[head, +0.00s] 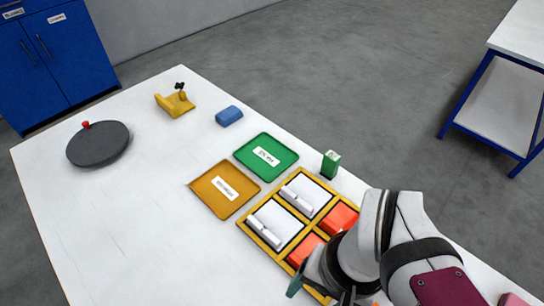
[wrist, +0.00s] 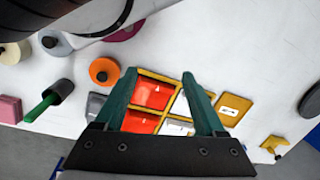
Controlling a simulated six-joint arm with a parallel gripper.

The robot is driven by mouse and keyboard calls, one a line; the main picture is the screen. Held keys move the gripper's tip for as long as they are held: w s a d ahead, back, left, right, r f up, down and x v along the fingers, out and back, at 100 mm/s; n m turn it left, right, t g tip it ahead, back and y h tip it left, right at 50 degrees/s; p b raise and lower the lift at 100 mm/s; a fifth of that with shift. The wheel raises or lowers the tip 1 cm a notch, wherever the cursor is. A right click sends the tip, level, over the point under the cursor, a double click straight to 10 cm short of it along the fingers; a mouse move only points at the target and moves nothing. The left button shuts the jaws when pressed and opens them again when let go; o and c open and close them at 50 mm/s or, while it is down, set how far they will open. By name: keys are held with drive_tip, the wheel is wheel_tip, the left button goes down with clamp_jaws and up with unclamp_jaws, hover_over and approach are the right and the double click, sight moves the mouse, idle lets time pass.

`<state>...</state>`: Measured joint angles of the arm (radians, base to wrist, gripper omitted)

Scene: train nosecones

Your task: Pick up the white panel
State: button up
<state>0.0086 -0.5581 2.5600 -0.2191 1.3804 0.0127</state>
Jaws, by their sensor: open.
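Two white panels show in the head view, one in the upper compartment (head: 306,193) and one in the lower compartment (head: 276,223) of a yellow-framed tray (head: 243,228). Orange-red panels (head: 339,217) lie in the tray's right compartments. My gripper (wrist: 158,74) is open with nothing between its teal fingers. In the head view it is over the tray's lower right, and my arm hides part of that side. In the wrist view, a white panel (wrist: 180,104) shows between the fingers, partly hidden by the right finger.
A labelled green tray (head: 282,144) and ochre tray (head: 211,203) lie left of the framed tray. A green block (head: 330,164) stands beside it. A dark round disc (head: 98,144), yellow bracket (head: 178,102) and blue block (head: 229,116) are farther off.

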idle(0.3)
drive_tip(key=shift+c, duration=0.8)
